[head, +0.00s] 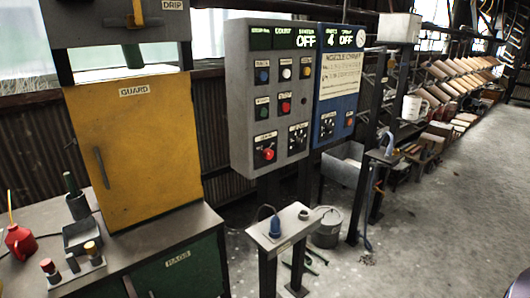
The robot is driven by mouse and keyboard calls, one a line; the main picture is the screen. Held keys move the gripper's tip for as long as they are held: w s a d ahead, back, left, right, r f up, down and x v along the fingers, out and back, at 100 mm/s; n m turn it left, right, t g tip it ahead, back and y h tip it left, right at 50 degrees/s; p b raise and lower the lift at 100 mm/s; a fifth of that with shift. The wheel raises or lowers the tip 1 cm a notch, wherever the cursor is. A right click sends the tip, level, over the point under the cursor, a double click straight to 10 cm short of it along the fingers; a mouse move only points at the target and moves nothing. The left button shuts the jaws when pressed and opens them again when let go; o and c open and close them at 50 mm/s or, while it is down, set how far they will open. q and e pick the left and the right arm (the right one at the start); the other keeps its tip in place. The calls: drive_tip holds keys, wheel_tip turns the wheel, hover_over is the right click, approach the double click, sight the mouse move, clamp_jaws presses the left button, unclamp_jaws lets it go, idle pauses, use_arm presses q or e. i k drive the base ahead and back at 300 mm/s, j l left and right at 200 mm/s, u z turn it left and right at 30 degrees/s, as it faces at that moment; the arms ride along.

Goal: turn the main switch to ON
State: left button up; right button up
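A grey control panel (242,108) stands upright at the middle of the head view. Its display strip (284,38) shows OFF at the right end. Low on its left is a red rotary knob (268,154) on a dark round plate. To the right of it is a black rotary switch (298,138). Their small labels are too small to read, so I cannot tell for certain which is the main switch. Coloured push buttons (285,106) sit above them.
A blue panel (341,104) with a nozzle chart adjoins on the right. A small grey pedestal (285,232) stands in front, with a bucket (327,228) beside it. A yellow guard door (135,150) and bench (150,243) are at left. The floor (445,215) at right is open.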

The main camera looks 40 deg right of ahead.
sight(267, 153)
drive_tip(key=z, duration=1.25)
